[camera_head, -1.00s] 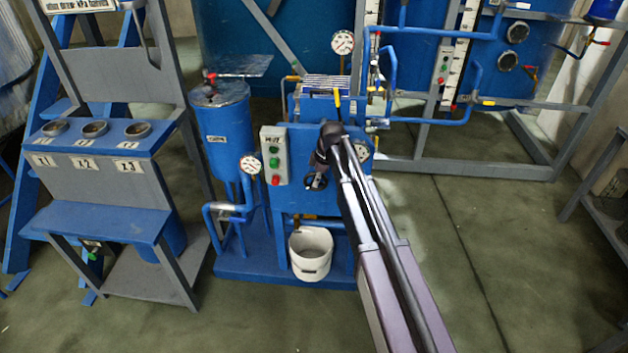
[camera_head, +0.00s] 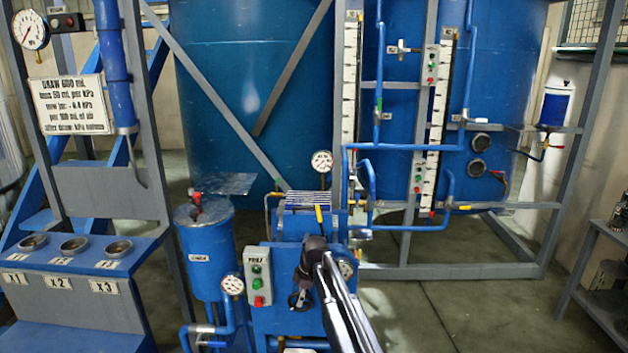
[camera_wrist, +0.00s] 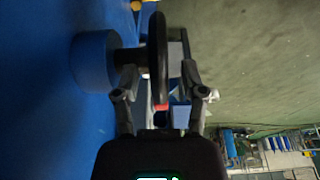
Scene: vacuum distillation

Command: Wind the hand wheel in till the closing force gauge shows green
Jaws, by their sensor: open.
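The hand wheel is on the front of the blue press in the head view, mostly covered by my arm and gripper (camera_head: 302,287). In the wrist view the dark wheel (camera_wrist: 157,50) appears edge-on, joined by a short shaft to a round blue hub (camera_wrist: 95,62). My gripper (camera_wrist: 159,82) is open, with one finger on each side of the wheel's rim; I cannot tell whether either touches it.
A push-button box (camera_head: 257,277) and another gauge (camera_head: 232,284) stand left of the wheel. A third gauge (camera_head: 322,161) rises above the press. A blue cylinder tank (camera_head: 206,250) is at left, near a stand with cups (camera_head: 73,246).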

